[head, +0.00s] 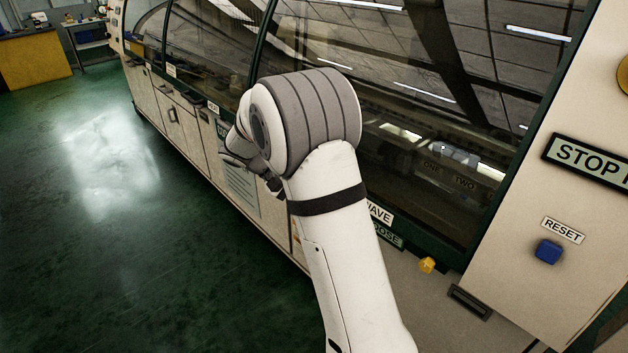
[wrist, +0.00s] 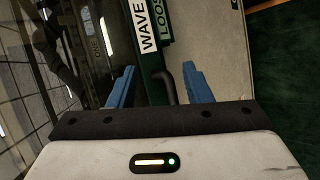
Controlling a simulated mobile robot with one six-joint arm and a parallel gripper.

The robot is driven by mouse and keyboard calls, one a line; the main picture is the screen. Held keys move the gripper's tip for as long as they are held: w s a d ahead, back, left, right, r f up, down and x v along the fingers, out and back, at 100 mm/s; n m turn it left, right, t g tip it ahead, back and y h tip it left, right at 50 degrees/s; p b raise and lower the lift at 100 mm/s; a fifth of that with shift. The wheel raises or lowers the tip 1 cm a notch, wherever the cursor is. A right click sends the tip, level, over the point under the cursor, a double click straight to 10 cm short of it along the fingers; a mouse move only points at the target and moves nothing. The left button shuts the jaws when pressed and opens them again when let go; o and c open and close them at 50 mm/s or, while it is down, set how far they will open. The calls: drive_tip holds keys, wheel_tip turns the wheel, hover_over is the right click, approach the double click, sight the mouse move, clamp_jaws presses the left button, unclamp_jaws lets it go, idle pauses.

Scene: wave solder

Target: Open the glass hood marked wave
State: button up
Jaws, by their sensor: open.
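The large glass hood (head: 430,90) marked WAVE is down over the machine in the head view, with a dark green frame. Its white WAVE label (head: 380,212) is partly hidden by my arm. In the wrist view the WAVE label (wrist: 148,25) sits on the green frame, with the glass (wrist: 60,80) to its left. My gripper (wrist: 160,78) is open, its two blue fingers apart. A dark curved handle (wrist: 168,90) lies between the fingers, nearer the right one, with gaps on both sides. My arm hides the gripper's fingers in the head view.
A green label (head: 388,235) is beside the WAVE label. A yellow knob (head: 427,265), a blue RESET button (head: 548,251) and a STOP sign (head: 590,160) are at the right. More hood sections (head: 205,45) run left. The green floor (head: 110,230) is clear.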

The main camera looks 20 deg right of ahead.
drive_tip(key=w+a+f+t+h, duration=0.2)
drive_tip(key=w+f+h, duration=0.4)
drive_tip(key=w+f, duration=0.5)
drive_tip(key=d+p, duration=0.1)
drive_tip(key=d, duration=0.1)
drive_tip(key=w+d+p, duration=0.1)
drive_tip(key=d, duration=0.2)
drive_tip(key=d+r, duration=0.1)
drive_tip(key=d, duration=0.2)
drive_tip(key=shift+w+p, duration=0.25)
drive_tip(key=shift+p, duration=0.15)
clamp_jaws()
